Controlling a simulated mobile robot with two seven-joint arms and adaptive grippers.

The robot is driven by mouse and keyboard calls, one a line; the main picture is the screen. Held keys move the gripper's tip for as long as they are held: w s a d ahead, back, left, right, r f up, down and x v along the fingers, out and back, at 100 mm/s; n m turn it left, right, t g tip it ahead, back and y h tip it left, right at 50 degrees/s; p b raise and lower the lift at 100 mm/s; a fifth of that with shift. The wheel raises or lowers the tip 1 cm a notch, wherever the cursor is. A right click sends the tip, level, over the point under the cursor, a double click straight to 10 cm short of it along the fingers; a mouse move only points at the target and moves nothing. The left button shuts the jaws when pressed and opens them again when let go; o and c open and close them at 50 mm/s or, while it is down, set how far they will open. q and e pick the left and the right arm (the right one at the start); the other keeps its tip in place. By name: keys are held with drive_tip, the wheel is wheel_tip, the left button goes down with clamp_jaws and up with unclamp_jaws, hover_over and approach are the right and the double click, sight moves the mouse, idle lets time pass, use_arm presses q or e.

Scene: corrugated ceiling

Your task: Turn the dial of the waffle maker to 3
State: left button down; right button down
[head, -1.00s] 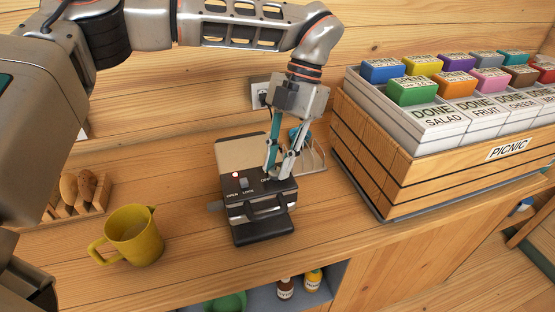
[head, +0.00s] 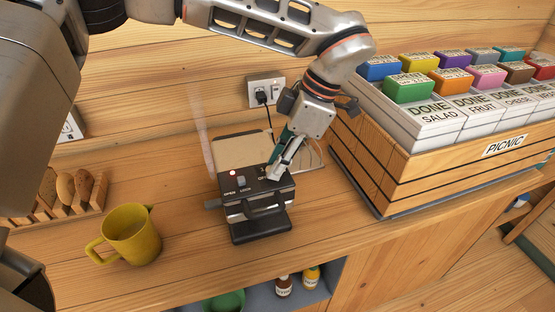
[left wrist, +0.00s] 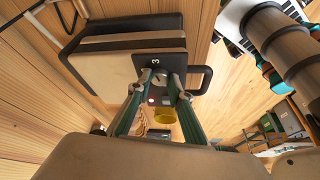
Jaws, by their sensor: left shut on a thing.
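The waffle maker (head: 262,225) stands on the wooden counter, a dark box with a front handle, a lit red light and an OPEN/LOCK switch. My left gripper (head: 275,174) reaches down to the right side of its top panel and is shut on the dial. In the left wrist view, the dial (left wrist: 163,76) shows partly between the fingertips (left wrist: 160,84), just below a white "3" (left wrist: 154,62). I cannot tell exactly where the dial's pointer sits. In the head view the fingers hide most of the dial. My right gripper is not in view.
A yellow mug (head: 131,234) stands left of the waffle maker, with a bread rack (head: 70,196) farther left. A wooden PICNIC crate (head: 430,172) with colored boxes stands close on the right. A plugged cord hangs from the wall outlet (head: 265,88) behind.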

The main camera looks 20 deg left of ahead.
use_arm(q)
drive_tip(key=shift+m, duration=0.6)
drive_tip(key=c, duration=1.8)
unclamp_jaws()
drive_tip(key=shift+r, duration=0.1)
drive_tip(key=v, duration=1.1)
drive_tip(key=shift+s+d+r, duration=0.2)
drive_tip(key=shift+d+r, duration=0.15)
